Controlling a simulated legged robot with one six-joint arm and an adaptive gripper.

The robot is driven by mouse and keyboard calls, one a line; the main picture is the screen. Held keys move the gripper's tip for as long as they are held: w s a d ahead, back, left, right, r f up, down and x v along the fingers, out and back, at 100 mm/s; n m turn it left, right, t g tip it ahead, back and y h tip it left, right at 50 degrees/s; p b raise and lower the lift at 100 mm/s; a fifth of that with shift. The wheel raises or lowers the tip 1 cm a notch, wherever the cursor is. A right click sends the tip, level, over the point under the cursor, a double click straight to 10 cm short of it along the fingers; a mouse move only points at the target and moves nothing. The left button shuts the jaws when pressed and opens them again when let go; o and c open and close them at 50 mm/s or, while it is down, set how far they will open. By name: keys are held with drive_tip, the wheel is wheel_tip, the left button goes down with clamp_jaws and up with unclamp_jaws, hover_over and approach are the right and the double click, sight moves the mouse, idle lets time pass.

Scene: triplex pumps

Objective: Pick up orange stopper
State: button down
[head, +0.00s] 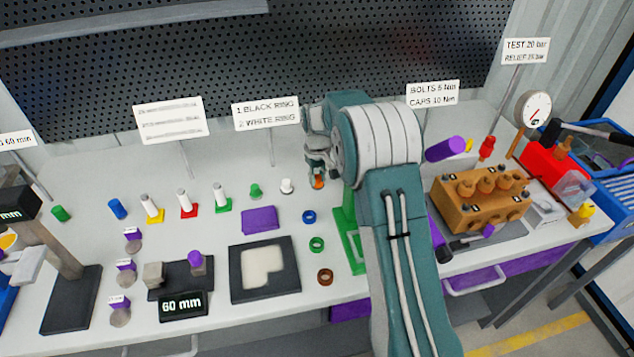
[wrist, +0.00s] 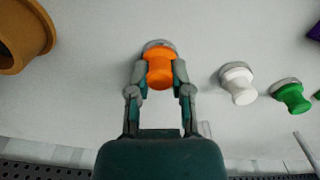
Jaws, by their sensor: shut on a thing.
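The orange stopper (wrist: 159,70) is between the two fingertips of my gripper (wrist: 159,78) in the wrist view. My gripper is shut on it, one finger on each side. A grey rounded base shows at the stopper's far end. In the head view the orange stopper (head: 318,182) is a small patch under my gripper (head: 318,172), close to the bench top and partly hidden by the fingers. I cannot tell whether it touches the bench.
A white stopper (head: 287,186) and a green stopper (head: 255,190) stand to the left in the head view. Blue (head: 308,216), green (head: 317,244) and brown rings lie nearer. A brown pump block (head: 482,200) stands right of my arm. The perforated board (head: 300,70) is behind.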

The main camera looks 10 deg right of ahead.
sight(317, 176)
drive_tip(key=shift+s+f, duration=0.1)
drive_tip(key=shift+f, duration=0.05)
wheel_tip(317, 176, up, 18)
idle(0.3)
